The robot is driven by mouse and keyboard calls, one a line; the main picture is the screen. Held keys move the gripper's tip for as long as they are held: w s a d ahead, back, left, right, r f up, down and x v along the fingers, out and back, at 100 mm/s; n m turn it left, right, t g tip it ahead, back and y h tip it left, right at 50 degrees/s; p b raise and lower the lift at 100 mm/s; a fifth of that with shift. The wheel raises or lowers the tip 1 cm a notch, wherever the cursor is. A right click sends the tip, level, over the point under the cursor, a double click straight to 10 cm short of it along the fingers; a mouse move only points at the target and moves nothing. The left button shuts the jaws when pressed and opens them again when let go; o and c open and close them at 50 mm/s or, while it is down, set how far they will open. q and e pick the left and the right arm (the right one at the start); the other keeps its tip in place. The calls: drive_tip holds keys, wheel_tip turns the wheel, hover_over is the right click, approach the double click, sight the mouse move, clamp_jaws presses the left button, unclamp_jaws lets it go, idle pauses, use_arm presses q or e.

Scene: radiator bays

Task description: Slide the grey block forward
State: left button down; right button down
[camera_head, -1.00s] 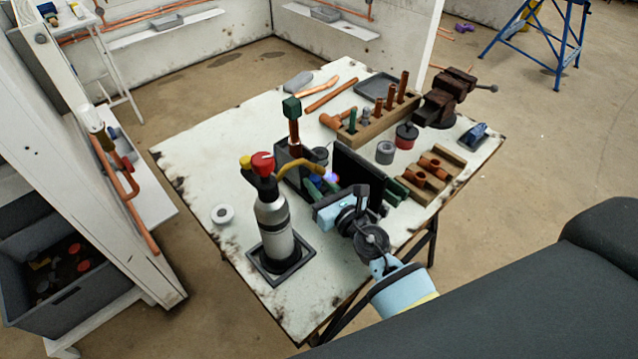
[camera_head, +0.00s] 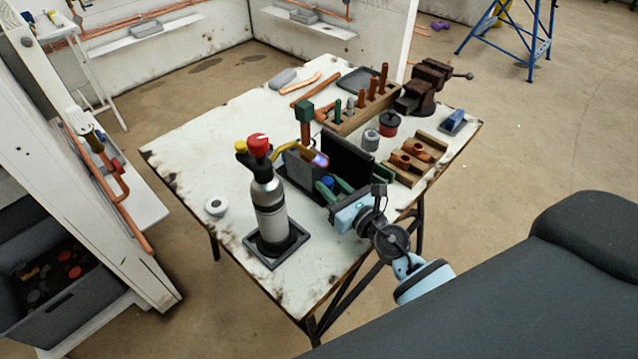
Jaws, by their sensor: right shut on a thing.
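The grey block (camera_head: 298,174) stands on the worktable, right of the gas torch (camera_head: 270,208). A green-topped copper-coloured piece (camera_head: 305,115) rises behind its upper edge. The torch's yellow nozzle reaches over the block, and a small purplish flame (camera_head: 320,160) shows at its upper right. My right gripper (camera_head: 336,206) is low at the near right side of the block, shut on it; its fingertips are partly hidden among green and blue parts. A black upright panel (camera_head: 347,160) stands just behind the gripper. My left gripper is out of view.
The torch sits in a dark square tray (camera_head: 274,258) near the table's front edge. A wooden rack of copper pipes (camera_head: 365,105), a grey pot (camera_head: 371,140) and a vise (camera_head: 425,85) stand behind. The left part of the table (camera_head: 200,150) is mostly clear.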

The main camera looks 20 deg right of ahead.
drive_tip(key=v, duration=0.3)
drive_tip(key=d+v, duration=0.1)
drive_tip(key=v, duration=0.2)
drive_tip(key=shift+s+d+f+b, duration=0.1)
drive_tip(key=shift+s+d+b, duration=0.1)
drive_tip(key=shift+b, duration=0.15)
drive_tip(key=c, duration=1.5)
unclamp_jaws()
drive_tip(key=shift+c, duration=0.2)
drive_tip(key=o, duration=0.4)
drive_tip(key=shift+s+d, duration=0.1)
drive_tip(key=shift+s, duration=0.05)
